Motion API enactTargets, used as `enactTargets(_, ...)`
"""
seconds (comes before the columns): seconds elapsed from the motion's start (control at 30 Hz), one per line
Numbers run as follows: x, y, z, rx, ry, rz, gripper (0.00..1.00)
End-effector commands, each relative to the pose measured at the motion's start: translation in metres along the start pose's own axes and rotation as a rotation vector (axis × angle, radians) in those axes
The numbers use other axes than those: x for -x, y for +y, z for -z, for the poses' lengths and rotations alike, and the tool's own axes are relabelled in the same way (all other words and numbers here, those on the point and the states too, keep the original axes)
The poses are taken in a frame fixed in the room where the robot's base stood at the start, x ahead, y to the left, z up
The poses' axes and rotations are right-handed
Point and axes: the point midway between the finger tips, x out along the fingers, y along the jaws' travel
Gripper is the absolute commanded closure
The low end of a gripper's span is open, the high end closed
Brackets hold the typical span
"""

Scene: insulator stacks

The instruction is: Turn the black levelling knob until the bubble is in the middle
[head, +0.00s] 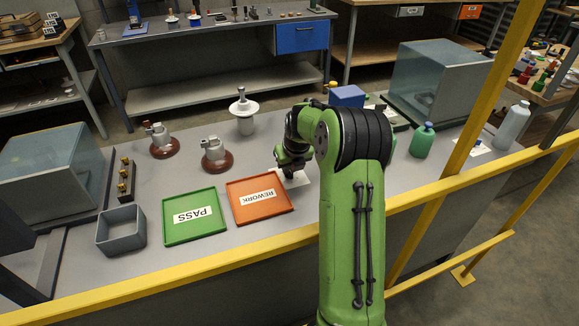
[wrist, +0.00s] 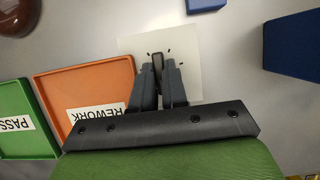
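A black knob (wrist: 158,59) stands on a white plate (wrist: 190,50) with short dark tick marks around it, in the wrist view. My gripper (wrist: 159,72) is over the plate, with its two grey fingers close together on either side of the knob and seemingly touching it. The fingers hide the knob's lower part. In the head view my gripper (head: 290,172) is over the white plate (head: 298,180), right of the orange tray, and my arm covers part of this area. No bubble or level vial can be made out in either view.
An orange REWORK tray (head: 260,208) lies just left of the plate, with a green PASS tray (head: 182,231) beside it. Insulators on brown bases (head: 218,163) and a white insulator (head: 245,108) stand behind. A blue block (head: 347,96) is behind my arm. A yellow rail (head: 240,253) runs along the front.

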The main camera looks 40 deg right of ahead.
Motion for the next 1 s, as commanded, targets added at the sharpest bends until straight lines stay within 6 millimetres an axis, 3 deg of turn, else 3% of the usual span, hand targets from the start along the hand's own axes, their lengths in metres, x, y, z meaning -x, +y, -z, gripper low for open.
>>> enactTargets(0.07,0.0001,0.0,0.0001,0.0,0.0,0.0,1.0)
enactTargets(0.57,0.0015,-0.0009,-0.0001,0.066,0.002,-0.029,1.0)
enactTargets(1.0,0.0041,-0.0034,-0.0014,0.397,0.003,-0.168,1.0)
